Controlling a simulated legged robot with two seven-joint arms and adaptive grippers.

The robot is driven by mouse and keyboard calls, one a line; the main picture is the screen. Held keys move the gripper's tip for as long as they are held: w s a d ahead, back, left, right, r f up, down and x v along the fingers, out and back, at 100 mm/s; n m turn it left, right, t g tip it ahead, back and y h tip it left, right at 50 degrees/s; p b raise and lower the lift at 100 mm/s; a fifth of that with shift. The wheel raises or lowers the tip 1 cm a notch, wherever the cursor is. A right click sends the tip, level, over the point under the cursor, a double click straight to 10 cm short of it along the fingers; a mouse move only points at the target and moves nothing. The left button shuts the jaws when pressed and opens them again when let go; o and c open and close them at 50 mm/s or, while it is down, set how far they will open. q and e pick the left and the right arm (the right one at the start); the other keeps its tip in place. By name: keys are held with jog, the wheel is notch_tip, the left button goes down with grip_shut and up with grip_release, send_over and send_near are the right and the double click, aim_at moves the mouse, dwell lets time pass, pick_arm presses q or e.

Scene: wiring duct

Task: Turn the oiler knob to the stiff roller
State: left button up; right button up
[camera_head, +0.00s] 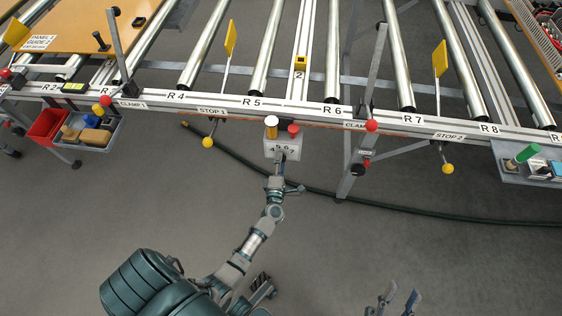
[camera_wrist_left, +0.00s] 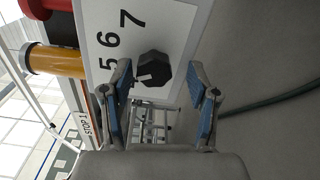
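The oiler box (camera_head: 283,147) is a pale box below the rail between R5 and R6, with an amber cylinder and a red button on top. The black knob (camera_wrist_left: 153,68) has a white mark pointing lower left in the left wrist view, on the side of the 5; the 4 is hidden there. My left gripper (camera_wrist_left: 158,70) is open, its fingertips on either side of the knob; contact cannot be told. My right gripper (camera_head: 397,299) is open and empty at the bottom edge, far from the box.
Rollers (camera_head: 264,48) labelled along the rail (camera_head: 215,101) run away from me; none is visibly marked as stiff. Yellow stop flags and red-knobbed clamp levers stand along the rail. A dark hose (camera_head: 400,208) lies on the floor. Floor around my arms is clear.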

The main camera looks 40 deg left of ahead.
pick_arm(q)
jog(key=shift+r, duration=0.1)
jog(key=v, duration=1.2)
jog(key=shift+f, duration=0.25)
